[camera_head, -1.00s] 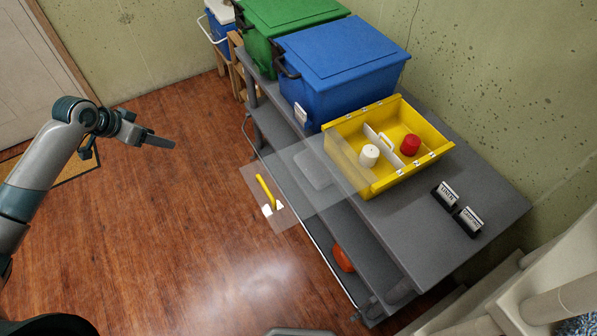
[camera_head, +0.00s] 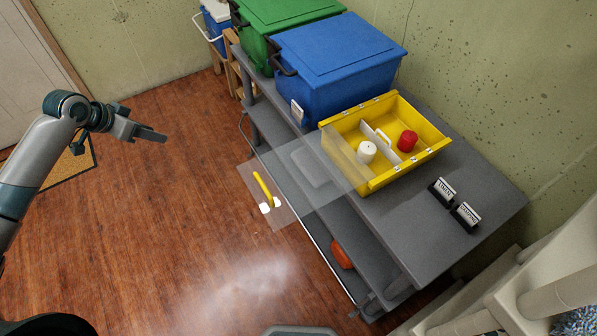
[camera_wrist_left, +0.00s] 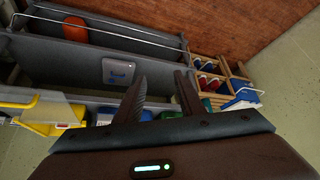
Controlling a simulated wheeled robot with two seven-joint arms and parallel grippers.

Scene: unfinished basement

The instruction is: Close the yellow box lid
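The yellow box (camera_head: 436,150) sits on the grey cart top, holding a white cylinder (camera_head: 367,152) and a red cylinder (camera_head: 407,141) on either side of a white divider with a handle. Its clear lid (camera_head: 325,190) is open, folded out over the cart's front edge, with a yellow handle (camera_head: 263,188) at its outer end. The box also shows in the left wrist view (camera_wrist_left: 40,129). My left gripper (camera_head: 152,134) is over the floor, left of the lid and apart from it. Its fingers (camera_wrist_left: 161,76) are spread with nothing between them. My right gripper is out of view.
A blue bin (camera_head: 340,55) and a green bin (camera_head: 290,14) stand behind the box on the cart (camera_head: 420,235). Two black label holders (camera_head: 442,192) lie in front. An orange object (camera_head: 341,255) is on a lower shelf. Floor between my left arm and the cart is clear.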

